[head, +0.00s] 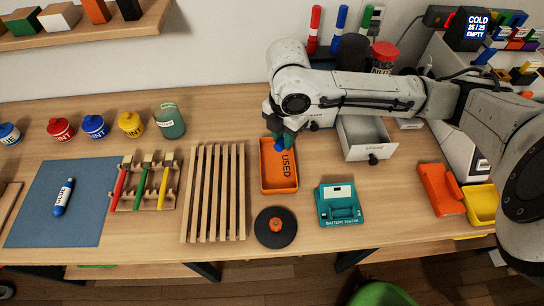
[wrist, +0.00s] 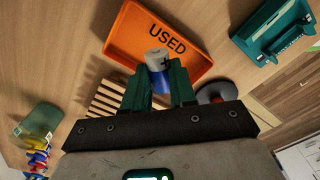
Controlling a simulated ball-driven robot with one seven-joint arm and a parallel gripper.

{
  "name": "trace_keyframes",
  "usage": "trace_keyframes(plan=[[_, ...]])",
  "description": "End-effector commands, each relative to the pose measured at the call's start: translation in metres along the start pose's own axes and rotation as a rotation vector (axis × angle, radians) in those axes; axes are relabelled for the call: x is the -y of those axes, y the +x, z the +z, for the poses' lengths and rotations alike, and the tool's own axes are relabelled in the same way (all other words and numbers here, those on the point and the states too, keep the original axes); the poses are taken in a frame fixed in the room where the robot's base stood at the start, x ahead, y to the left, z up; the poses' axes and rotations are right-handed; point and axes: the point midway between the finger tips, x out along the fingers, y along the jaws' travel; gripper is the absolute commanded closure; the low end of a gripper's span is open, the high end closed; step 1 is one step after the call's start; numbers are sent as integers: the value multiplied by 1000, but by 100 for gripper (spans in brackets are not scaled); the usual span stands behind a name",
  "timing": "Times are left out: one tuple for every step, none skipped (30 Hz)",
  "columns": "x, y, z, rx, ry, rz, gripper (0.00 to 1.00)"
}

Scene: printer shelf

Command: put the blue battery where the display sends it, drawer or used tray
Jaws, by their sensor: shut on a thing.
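My gripper (head: 284,138) is shut on the blue battery (wrist: 158,65), which has a silver end with a plus mark. In the wrist view my gripper (wrist: 159,84) has its green fingers on either side of it. The battery is at or above the far part of the orange used tray (head: 278,184); the tray also shows in the wrist view (wrist: 125,40). The open drawer (head: 366,138) is to the right of the tray and looks empty. The teal battery tester (head: 339,206) stands in front of it with nothing visible in its slot. The display (head: 477,28) reads "COLD 25 / 25 EMPTY".
A slatted wooden rack (head: 214,192) stands left of the tray. A black disc with an orange centre (head: 275,227) lies in front of the tray. Orange (head: 440,189) and yellow (head: 482,204) bins are at the right. A blue mat (head: 58,205) lies at the left.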

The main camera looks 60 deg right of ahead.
Motion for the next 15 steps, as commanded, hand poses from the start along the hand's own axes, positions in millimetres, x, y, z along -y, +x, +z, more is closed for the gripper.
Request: trace_keyframes(plan=[[0,3,0,-1,-1,0,100],[0,4,0,-1,-1,0,100],[0,7,0,-1,-2,0,100],[0,9,0,-1,-1,0,100],[0,11,0,-1,-1,0,100],[0,15,0,-1,-1,0,100],[0,18,0,-1,-1,0,100],[0,21,0,-1,-1,0,100],[0,26,0,-1,-1,0,100],[0,30,0,-1,-1,0,100],[0,33,0,-1,-1,0,100],[0,38,0,-1,-1,0,100],[0,41,0,-1,-1,0,100],[0,45,0,0,-1,0,100],[0,49,0,0,-1,0,100]])
